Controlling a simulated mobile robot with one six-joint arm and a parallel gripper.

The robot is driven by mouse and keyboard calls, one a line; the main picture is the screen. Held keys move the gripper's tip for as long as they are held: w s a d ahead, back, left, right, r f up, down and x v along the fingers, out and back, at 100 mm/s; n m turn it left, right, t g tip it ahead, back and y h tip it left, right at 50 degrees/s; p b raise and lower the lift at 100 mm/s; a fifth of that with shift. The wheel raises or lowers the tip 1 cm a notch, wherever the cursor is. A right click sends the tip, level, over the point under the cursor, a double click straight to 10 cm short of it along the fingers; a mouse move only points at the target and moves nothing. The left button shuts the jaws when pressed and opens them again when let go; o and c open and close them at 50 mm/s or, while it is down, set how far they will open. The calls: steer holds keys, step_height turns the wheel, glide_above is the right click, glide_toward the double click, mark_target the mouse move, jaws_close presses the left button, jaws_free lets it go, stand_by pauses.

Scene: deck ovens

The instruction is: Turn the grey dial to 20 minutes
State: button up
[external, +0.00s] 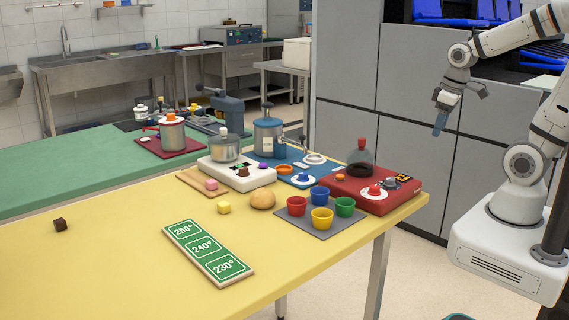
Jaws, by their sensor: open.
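My gripper (460,104) hangs open and empty at the upper right, in front of the grey cabinet wall, above and to the right of the yellow table and apart from everything on it. A small dark grey knob (390,184), which may be the grey dial, sits on the red base (352,200) at the table's right end. A red knob (374,190) is beside it. The markings and pointer of the grey knob are too small to read.
Coloured cups (321,218) and a green number board (208,252) lie in front. The table's front left is mostly clear.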

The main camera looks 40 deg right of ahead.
steer(key=w+a+f+n+g+p, duration=0.1)
steer(key=w+a+n+p, duration=0.25)
steer(key=a+n, duration=0.6)
steer(key=n+g+p, duration=0.1)
steer(key=n+p, duration=0.1)
steer(key=n, duration=1.2)
glide_above(390, 178)
steer(key=f, duration=0.4)
steer(key=shift+s+d, duration=0.1)
steer(key=shift+d, duration=0.1)
steer(key=shift+a+f+n, duration=0.3)
steer(key=shift+f+n, duration=0.05)
step_height(390, 178, down, 7)
steer(key=shift+f, duration=0.2)
steer(key=shift+c, duration=0.2)
steer(key=c, duration=0.9)
